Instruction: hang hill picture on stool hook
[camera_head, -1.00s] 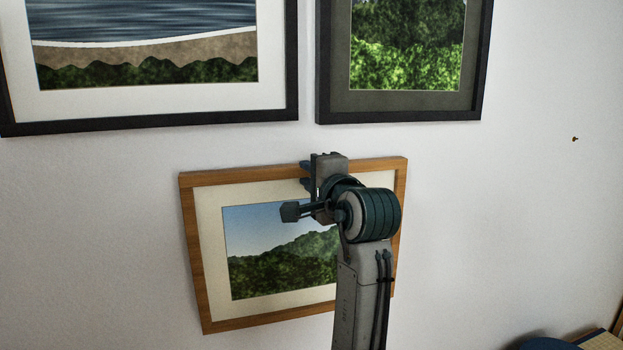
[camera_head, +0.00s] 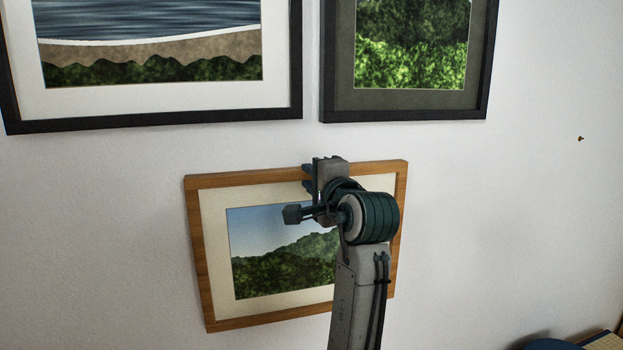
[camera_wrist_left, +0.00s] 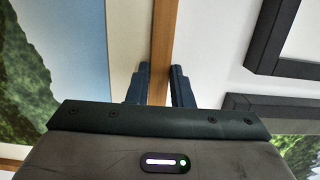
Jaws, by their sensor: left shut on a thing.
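The hill picture (camera_head: 285,262), a green hill under blue sky in a wooden frame, is in the middle of the head view, slightly tilted. My left gripper (camera_head: 308,180) is shut on the top bar of its frame. In the left wrist view my left fingers (camera_wrist_left: 158,85) sit on both sides of the wooden bar (camera_wrist_left: 163,40). My left arm covers the right part of the picture. Whether its back touches the wall cannot be told. A small brass hook (camera_head: 580,139) is on the wall to the right, bare. My right gripper is not in view.
A black-framed seaside picture (camera_head: 150,120) and a black-framed green foliage picture (camera_head: 405,115) hang above. The white wall (camera_head: 500,220) between the hill picture and the hook is clear. A blue rounded thing (camera_head: 555,343) and a wooden-edged thing (camera_head: 600,346) show at the bottom right.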

